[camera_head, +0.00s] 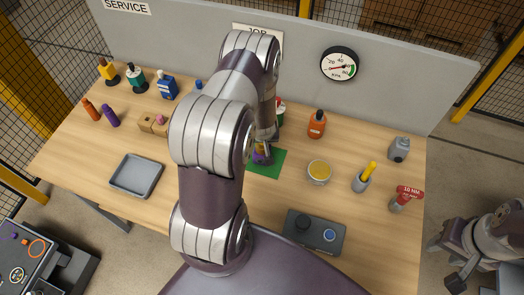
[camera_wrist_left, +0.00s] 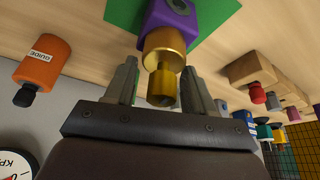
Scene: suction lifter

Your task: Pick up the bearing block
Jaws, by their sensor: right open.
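A purple block with a brass cylinder on it, which I take to be the bearing block (camera_head: 262,154), sits on a green mat (camera_head: 270,166). In the left wrist view the purple block (camera_wrist_left: 172,16) shows at the top, its brass part (camera_wrist_left: 164,62) pointing toward my left gripper (camera_wrist_left: 160,88). The two fingers are apart, one on each side of the brass end, with gaps visible. In the head view my left arm hides part of the block and most of that gripper. My right gripper (camera_head: 455,271) is open and empty at the right, off the table.
An orange bottle (camera_head: 317,125), a yellow-topped tin (camera_head: 319,172), a grey cup (camera_head: 362,182) and a dark control box (camera_head: 314,232) stand to the right. A grey tray (camera_head: 136,176) and wooden blocks (camera_head: 153,123) are left. A grey panel (camera_head: 400,85) closes the back.

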